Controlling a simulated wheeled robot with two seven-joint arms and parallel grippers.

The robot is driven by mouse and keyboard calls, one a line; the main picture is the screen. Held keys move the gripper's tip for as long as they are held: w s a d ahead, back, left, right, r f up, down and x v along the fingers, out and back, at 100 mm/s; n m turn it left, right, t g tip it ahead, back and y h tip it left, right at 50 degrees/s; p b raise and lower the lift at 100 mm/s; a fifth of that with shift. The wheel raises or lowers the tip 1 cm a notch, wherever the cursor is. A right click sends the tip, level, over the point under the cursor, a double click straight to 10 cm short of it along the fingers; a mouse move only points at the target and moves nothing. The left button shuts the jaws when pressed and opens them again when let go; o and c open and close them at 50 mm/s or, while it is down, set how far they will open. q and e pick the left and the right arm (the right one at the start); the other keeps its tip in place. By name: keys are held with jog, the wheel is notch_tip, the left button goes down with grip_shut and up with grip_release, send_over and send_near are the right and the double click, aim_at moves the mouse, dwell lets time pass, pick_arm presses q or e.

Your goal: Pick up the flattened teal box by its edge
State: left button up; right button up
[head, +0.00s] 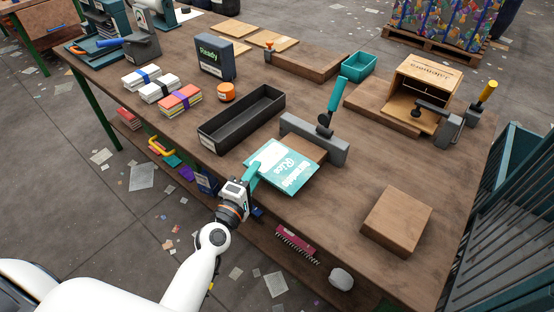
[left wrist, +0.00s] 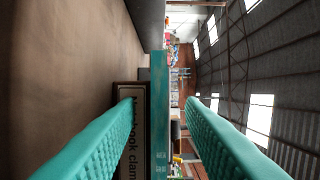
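The flattened teal box (head: 288,170), with white lettering that includes "Rice", lies flat near the front edge of the workbench, in front of a grey clamp (head: 315,140) with a teal handle. In the left wrist view the box shows edge-on as a thin teal strip (left wrist: 159,115). My left gripper (head: 254,170) is at the box's left edge. Its two teal fingers (left wrist: 160,103) are open, one on each side of the strip, with gaps visible on both sides. A plate reading "Notebook clam…" (left wrist: 132,145) is partly hidden by a finger. My right gripper is not in view.
A black tray (head: 205,137) stands left of the clamp. A wooden block (head: 397,220) lies to the right, with bare workbench (head: 345,205) between it and the box.

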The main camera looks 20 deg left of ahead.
pick_arm(q)
jog(key=shift+w, duration=0.7)
grip_shut()
jog(key=shift+s, duration=0.1)
